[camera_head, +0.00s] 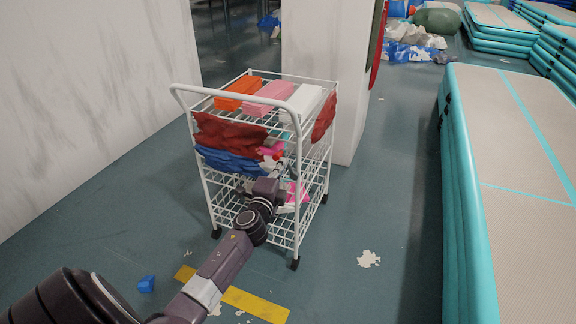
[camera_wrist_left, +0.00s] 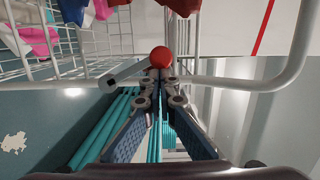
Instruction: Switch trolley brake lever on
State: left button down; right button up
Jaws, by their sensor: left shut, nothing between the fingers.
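The white wire trolley (camera_head: 204,180) stands near the middle of the head view, and its bars (camera_wrist_left: 240,82) cross the left wrist view. A round red knob (camera_wrist_left: 161,57), which looks like the lever's end, shows just beyond my left fingertips. My left gripper (camera_head: 281,170) reaches up to the near side of the trolley; it also shows in the left wrist view (camera_wrist_left: 160,76). Its fingers are shut and empty, with the tips very close to the knob. I cannot tell whether they touch it. The lever cannot be made out in the head view.
Orange (camera_head: 237,92), pink (camera_head: 265,97) and white (camera_head: 304,101) boxes lie on the trolley's top shelf. Red (camera_head: 228,132) and blue (camera_head: 228,162) cloths hang below. A white pillar (camera_head: 330,45) stands behind. Teal inflatable tracks (camera_head: 462,215) line the right; floor between is mostly clear.

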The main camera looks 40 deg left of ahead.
pick_arm(q)
jog(key=shift+s+a+f+n+p, duration=0.2)
jog(key=shift+a+f+n, duration=0.2)
jog(key=shift+a+n, duration=0.45)
jog(key=shift+s+a+f+n+p, duration=0.15)
jog(key=shift+a+f+n, duration=0.3)
jog(key=shift+a+n, duration=0.4)
jog(key=shift+s+a+f+n+p, duration=0.2)
jog(key=shift+a+f+n, duration=0.2)
jog(key=shift+a+n, duration=0.4)
pick_arm(e)
jog(key=shift+s+a+f, duration=0.1)
jog(key=shift+a+f, duration=0.05)
jog(key=shift+f, duration=0.65)
jog(key=shift+s+a+f, duration=0.1)
jog(key=shift+a+f, duration=0.1)
jog(key=shift+f, duration=0.65)
jog(key=shift+s+a+f, duration=0.1)
jog(key=shift+a+f, duration=0.05)
jog(key=shift+f, duration=0.65)
pick_arm(q)
jog(key=shift+d, duration=0.1)
pick_arm(e)
jog(key=shift+w+r, duration=0.1)
jog(key=shift+r, duration=0.05)
